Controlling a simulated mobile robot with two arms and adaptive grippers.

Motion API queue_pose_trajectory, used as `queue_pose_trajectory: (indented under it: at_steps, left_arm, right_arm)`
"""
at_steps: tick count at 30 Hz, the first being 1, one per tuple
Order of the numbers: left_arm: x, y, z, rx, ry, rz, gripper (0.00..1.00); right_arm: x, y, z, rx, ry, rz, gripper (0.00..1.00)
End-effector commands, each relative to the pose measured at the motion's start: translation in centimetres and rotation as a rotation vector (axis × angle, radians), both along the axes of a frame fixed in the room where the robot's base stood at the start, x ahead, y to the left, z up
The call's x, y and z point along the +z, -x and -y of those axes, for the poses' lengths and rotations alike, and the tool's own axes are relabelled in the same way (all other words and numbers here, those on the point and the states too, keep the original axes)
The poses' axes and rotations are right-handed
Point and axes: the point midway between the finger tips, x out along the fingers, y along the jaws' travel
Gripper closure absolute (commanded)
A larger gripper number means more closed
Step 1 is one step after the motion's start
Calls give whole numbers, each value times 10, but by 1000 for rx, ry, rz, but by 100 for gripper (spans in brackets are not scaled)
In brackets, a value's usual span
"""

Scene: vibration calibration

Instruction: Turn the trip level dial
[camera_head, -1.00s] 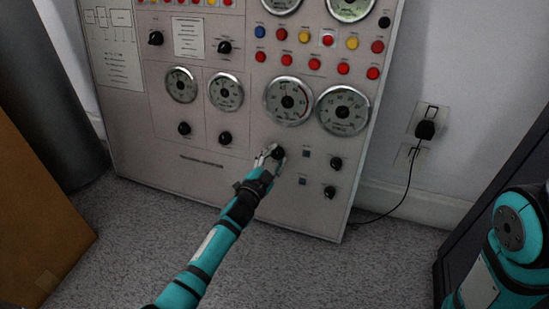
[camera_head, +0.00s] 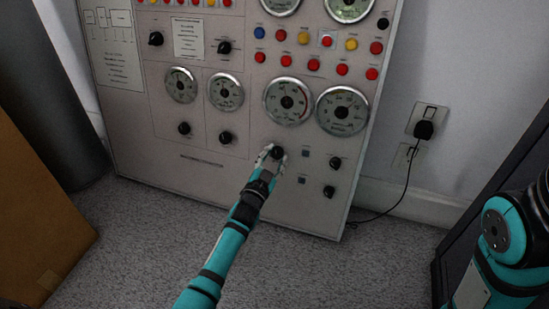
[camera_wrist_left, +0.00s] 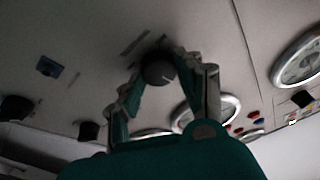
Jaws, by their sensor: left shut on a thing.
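The control panel (camera_head: 190,205) stands upright against the wall. A black dial (camera_head: 277,152) sits on it below the large gauges, and my left gripper (camera_head: 270,155) is at it. In the left wrist view the round black dial (camera_wrist_left: 158,70) with a light pointer line lies between the two fingers of my left gripper (camera_wrist_left: 160,82), which is shut on it. The dial's label is too small to read. My right gripper is out of view; only part of my right arm shows at the right edge.
Other black knobs (camera_head: 335,163) and (camera_head: 329,191) are to the right of the held dial, with a small square button (camera_head: 305,153) between. Round gauges (camera_head: 288,101) are above. A wall socket with a plug (camera_head: 423,129) and hanging cord is at right. A brown box (camera_head: 35,215) stands at left.

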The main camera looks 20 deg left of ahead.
Motion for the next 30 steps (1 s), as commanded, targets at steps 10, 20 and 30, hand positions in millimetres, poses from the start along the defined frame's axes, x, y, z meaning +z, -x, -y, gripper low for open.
queue_pose_trajectory:
  at_steps: [10, 20, 30]
  left_arm:
    - [0, 0, 0, -1, -2, 0, 41]
    - [-3, 19, -1, 0, -2, -1, 41]
    - [-5, 69, -5, 0, -2, -1, 41]
  right_arm:
    - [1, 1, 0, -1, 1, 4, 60]
    - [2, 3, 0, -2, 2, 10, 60]
    - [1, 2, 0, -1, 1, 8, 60]
